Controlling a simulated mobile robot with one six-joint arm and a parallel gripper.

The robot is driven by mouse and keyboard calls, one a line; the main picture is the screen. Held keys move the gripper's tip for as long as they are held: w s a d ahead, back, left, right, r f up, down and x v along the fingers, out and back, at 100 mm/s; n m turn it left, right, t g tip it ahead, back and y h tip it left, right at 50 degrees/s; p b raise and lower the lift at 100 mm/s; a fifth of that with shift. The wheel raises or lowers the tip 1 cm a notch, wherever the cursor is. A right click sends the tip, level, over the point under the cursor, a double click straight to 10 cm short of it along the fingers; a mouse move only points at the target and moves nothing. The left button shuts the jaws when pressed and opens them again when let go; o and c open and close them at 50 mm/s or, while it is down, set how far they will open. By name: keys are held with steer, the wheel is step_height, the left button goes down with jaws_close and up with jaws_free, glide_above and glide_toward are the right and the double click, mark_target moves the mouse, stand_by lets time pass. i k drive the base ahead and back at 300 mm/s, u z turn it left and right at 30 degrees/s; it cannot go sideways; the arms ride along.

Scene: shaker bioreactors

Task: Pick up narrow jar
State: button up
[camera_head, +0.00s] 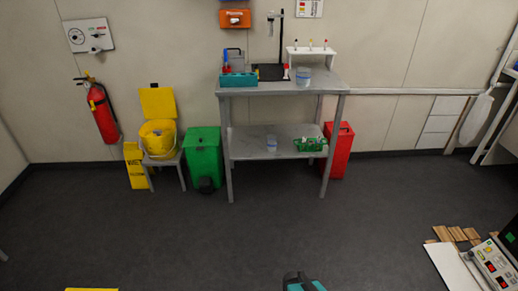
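A small clear jar (271,144) stands upright on the lower shelf of a grey metal table. A wider clear vessel with bluish contents (303,76) stands on the table's top, at the right. I cannot tell for sure which is the narrow jar; the one on the lower shelf looks narrower. My gripper's fingers do not show. Only a dark and teal piece, which looks like part of my arm, shows at the bottom edge, well apart from the table.
The grey table (282,89) also bears a teal rack (238,80), a stand and a white tube holder; a green rack (310,145) sits on its lower shelf. A green bin (203,160) and a red bin (341,150) flank it. The floor in front is clear.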

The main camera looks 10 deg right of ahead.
mark_target(272, 144)
steer(key=z, duration=0.15)
steer(key=i, duration=0.9)
steer(key=z, duration=1.05)
steer(key=k, duration=0.1)
steer(key=u, duration=3.05)
